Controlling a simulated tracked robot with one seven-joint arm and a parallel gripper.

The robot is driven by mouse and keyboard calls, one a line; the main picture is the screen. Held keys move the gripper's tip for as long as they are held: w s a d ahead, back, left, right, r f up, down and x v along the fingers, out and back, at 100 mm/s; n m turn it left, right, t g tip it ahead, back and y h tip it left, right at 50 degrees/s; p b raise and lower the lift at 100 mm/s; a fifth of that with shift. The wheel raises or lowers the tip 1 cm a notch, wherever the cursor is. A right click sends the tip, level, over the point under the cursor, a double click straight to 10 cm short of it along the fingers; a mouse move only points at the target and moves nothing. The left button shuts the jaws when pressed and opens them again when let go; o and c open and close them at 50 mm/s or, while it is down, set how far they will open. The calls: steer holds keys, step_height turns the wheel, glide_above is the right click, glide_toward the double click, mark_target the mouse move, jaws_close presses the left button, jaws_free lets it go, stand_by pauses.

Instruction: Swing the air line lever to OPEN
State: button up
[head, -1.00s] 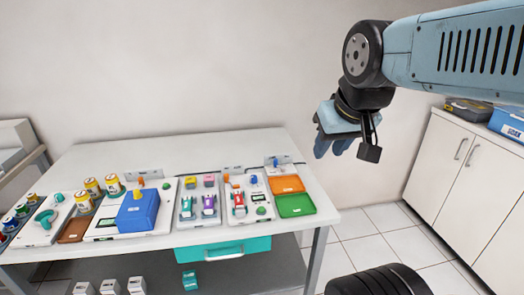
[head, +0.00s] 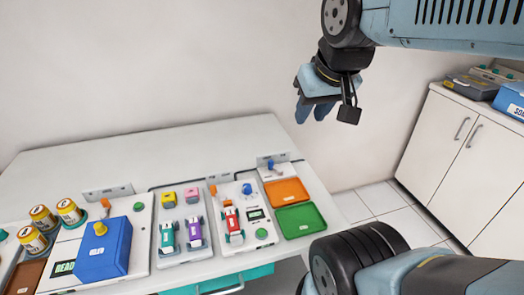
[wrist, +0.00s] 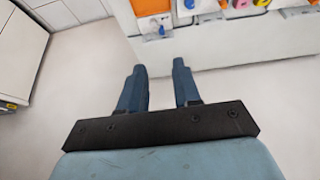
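My gripper (head: 312,112) hangs above and behind the table's right end, with its fingers pointing down. In the wrist view my gripper (wrist: 160,76) is open, with bare floor or wall between its blue fingers and nothing held. A small blue lever (head: 271,164) stands on a pale plate at the table's back right, behind the orange tray. A blue piece shows in the wrist view (wrist: 162,30), apart from the fingers. Orange levers stand at the panel's back edge (head: 213,190) and farther left (head: 105,204). I cannot read an air line or OPEN label.
An orange tray (head: 286,191) and a green tray (head: 300,220) lie at the table's right end. Toy cars (head: 231,224), a blue box (head: 103,250) and yellow jars (head: 69,211) stand leftward. A white cabinet (head: 455,150) is at right. The table's back strip is mostly clear.

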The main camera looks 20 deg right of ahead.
steer(key=shift+w, duration=0.1)
steer(key=n+g, duration=0.4)
steer(key=g, duration=0.2)
glide_above(271, 160)
step_height(271, 160, down, 17)
step_height(271, 160, down, 14)
steer(key=shift+a+r, duration=0.1)
steer(key=shift+r, duration=0.1)
jaws_close()
